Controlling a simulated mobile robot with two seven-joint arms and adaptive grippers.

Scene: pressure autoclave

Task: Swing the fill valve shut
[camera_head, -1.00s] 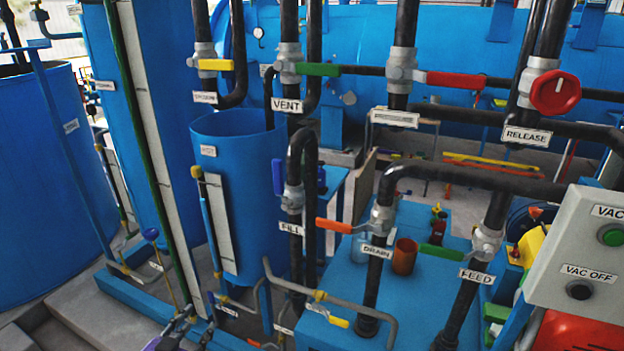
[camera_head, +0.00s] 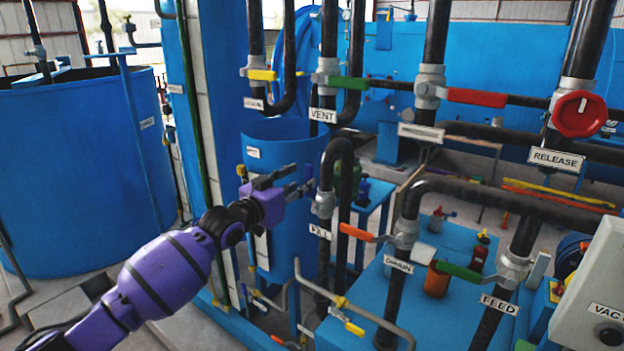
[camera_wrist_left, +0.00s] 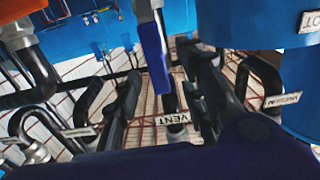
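The fill valve (camera_head: 323,204) is a grey body on a black pipe, above the FILL label (camera_head: 320,231). Its blue lever is mostly hidden by my fingers in the head view. In the left wrist view the blue lever (camera_wrist_left: 154,58) stands upright between the two fingers, with gaps visible on both sides. My left gripper (camera_head: 302,179) is open and reaches in from the left, just left of the fill valve. Its dark fingers point right, towards the lever. I cannot tell whether either finger touches it. My right gripper is not in view.
The blue tank (camera_head: 285,135) stands close behind my left gripper. The orange drain lever (camera_head: 356,233) and green feed lever (camera_head: 459,272) are right of the fill pipe. The VENT pipe (camera_head: 329,45) and green vent lever (camera_head: 348,83) are above.

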